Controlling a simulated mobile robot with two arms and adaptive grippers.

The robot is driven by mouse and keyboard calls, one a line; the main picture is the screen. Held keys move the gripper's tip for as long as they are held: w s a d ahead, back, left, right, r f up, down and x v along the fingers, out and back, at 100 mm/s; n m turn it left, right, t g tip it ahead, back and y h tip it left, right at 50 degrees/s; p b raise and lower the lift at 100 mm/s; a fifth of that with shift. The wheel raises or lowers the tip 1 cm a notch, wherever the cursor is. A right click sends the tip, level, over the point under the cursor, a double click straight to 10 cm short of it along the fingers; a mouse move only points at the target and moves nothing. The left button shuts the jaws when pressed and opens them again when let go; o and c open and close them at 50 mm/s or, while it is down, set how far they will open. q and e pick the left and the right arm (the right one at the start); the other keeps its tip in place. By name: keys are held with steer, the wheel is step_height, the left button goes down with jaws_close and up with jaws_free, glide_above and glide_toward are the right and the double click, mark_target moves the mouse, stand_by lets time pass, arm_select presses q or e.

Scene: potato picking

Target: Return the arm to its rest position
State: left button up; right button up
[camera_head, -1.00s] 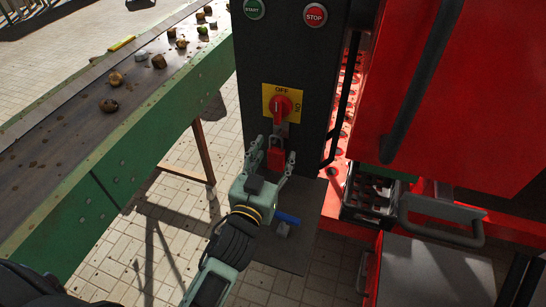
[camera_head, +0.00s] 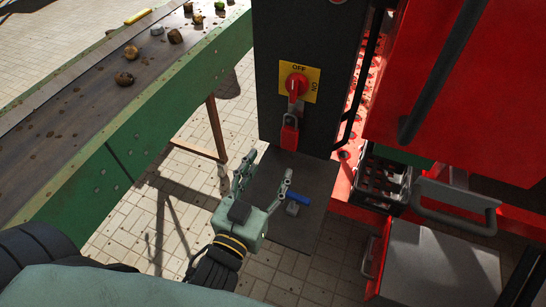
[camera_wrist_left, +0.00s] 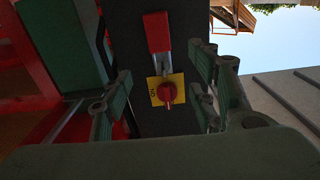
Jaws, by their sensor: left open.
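My left gripper (camera_head: 263,178) is open and empty in the head view, in front of and below the dark control column (camera_head: 321,132). In the left wrist view its open fingers (camera_wrist_left: 165,95) stand on both sides of the column, with nothing between the fingertips. A red rotary switch (camera_head: 297,85) on a yellow plate is on the column, and a red padlock (camera_head: 289,132) hangs from it. The switch (camera_wrist_left: 167,93) and padlock (camera_wrist_left: 157,32) also show in the left wrist view. My right gripper is not in view.
A conveyor (camera_head: 110,165) with green sides carries potatoes and stones at the left. A red machine (camera_head: 450,90) with a dark handle stands at the right, above a black crate (camera_head: 382,185). A blue-handled object (camera_head: 297,195) lies low near the gripper. Tiled floor is open between.

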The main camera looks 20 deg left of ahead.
arm_select(q)
steer(key=s+a+f+n+g+y, duration=0.1)
steer(key=a+f+g, duration=0.2)
steer(key=f, duration=0.2)
steer(key=s+a+f+g+y, duration=0.1)
steer(key=a+f+g, duration=0.2)
steer(key=f, duration=0.2)
steer(key=s+f+m+g+h, duration=0.2)
steer(key=s+f+g, duration=0.4)
steer(key=s+g, duration=0.5)
step_height(320, 180, down, 25)
steer(key=s+t, duration=0.1)
steer(key=s, duration=0.1)
steer(key=s+a+f+g, duration=0.1)
steer(key=s+a+f, duration=0.1)
steer(key=s+f, duration=1.6)
steer(key=shift+a+m+y, duration=0.15)
steer(key=shift+m+y, duration=0.15)
steer(key=shift+m, duration=0.1)
